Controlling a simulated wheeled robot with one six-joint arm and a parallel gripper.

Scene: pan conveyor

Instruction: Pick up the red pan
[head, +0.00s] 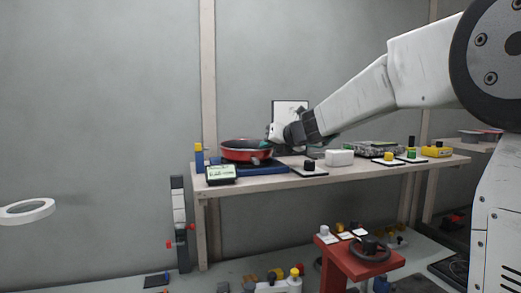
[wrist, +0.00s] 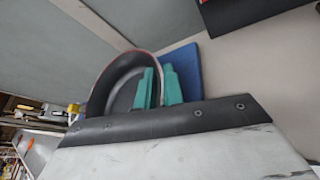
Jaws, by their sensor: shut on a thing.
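The red pan (head: 238,155) has a dark inside and sits at the left part of the long table, at the blue pad (head: 272,168). In the wrist view, the pan (wrist: 122,80) shows its dark inside and thin red rim, with the blue pad (wrist: 186,60) behind it. My gripper (head: 267,143) is at the pan's right side. Its teal fingers (wrist: 158,88) are shut on the pan's edge, one over the inside and one toward the pad. The exact contact is partly hidden. I cannot tell whether the pan is clear of the pad.
A small green-screened device (head: 221,173) stands in front of the pan, and a blue-yellow block (head: 199,157) is left of it. A white box (head: 339,158) and button boxes (head: 388,158) stand to the right. A red stand with a wheel (head: 362,262) is below the table.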

